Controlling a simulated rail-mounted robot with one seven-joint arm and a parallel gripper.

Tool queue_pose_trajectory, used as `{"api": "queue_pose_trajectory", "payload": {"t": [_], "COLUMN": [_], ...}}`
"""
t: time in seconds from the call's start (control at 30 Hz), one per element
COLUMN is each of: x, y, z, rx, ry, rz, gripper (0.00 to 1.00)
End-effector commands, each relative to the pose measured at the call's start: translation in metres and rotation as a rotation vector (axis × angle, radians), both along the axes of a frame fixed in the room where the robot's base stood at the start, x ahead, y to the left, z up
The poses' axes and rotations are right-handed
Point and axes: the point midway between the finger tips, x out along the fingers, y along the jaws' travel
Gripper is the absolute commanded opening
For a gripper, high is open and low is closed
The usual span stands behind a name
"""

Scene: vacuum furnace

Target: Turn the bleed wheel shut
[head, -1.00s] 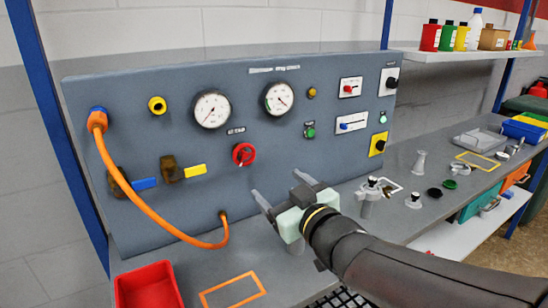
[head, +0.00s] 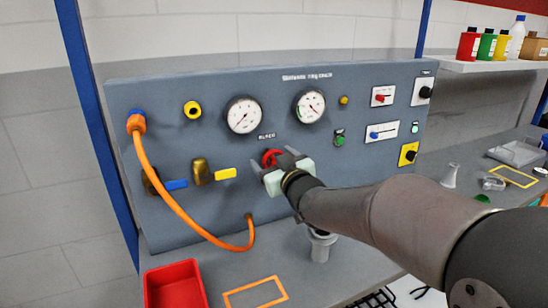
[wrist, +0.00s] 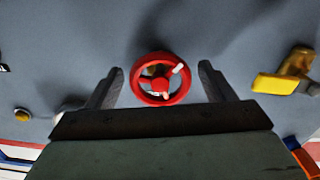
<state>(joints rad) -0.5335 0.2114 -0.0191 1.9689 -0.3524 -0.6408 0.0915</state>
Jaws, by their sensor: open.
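The red bleed wheel (head: 270,157) is on the grey panel (head: 330,190) under a small label. My gripper (head: 275,168) is in front of it and hides much of it in the head view. In the wrist view the whole wheel (wrist: 160,78) shows, with spokes and a white mark at its upper right rim. My two fingers (wrist: 162,88) stand open, one on each side of the wheel, with a gap on both sides. I cannot tell how far the fingertips reach along the wheel's depth.
A yellow-handled valve (head: 213,173) and a blue-handled valve (head: 165,183) sit left of the wheel. An orange hose (head: 170,203) loops down the panel's left side. Gauges (head: 244,115) are above. A red bin (head: 174,286) stands on the bench below.

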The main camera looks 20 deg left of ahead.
Motion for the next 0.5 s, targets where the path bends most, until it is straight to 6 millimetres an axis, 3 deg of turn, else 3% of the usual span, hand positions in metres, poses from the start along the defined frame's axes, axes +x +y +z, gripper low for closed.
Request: {"api": "queue_pose_trajectory", "payload": {"t": [0.37, 0.5], "x": [0.0044, 0.0044], "y": [0.0044, 0.0042], "z": [-0.0003, -0.0004], "rx": [0.000, 0.000], "ry": [0.000, 0.000], "rz": [0.000, 0.000], "gripper": [0.76, 0.37]}}
